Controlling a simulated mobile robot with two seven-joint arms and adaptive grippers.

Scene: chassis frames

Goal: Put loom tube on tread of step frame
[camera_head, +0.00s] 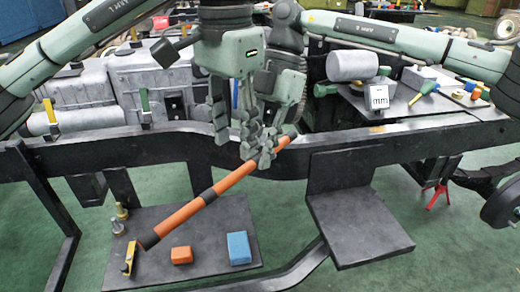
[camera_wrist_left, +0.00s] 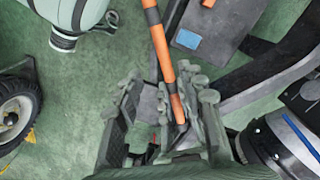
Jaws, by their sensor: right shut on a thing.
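The loom tube (camera_head: 185,212) is a long orange rod with black bands, slanting from lower left to upper right in the head view. My right gripper (camera_head: 270,145) is shut on it near its upper right end. My left gripper (camera_head: 233,133) is close beside the right one, and the two overlap. In the left wrist view, the tube (camera_wrist_left: 160,42) runs down between the left fingers, which look spread apart. A dark flat plate (camera_head: 360,228) hangs from the rail at right, bare on top; it appears to be the step frame's tread. The tube is apart from it.
A dark lower plate (camera_head: 205,222) at left carries an orange block (camera_head: 181,255), a blue block (camera_head: 239,248), a yellow-handled piece and brass fittings. The black chassis rail (camera_head: 110,152) crosses the view. A red stand (camera_head: 438,195) is at right.

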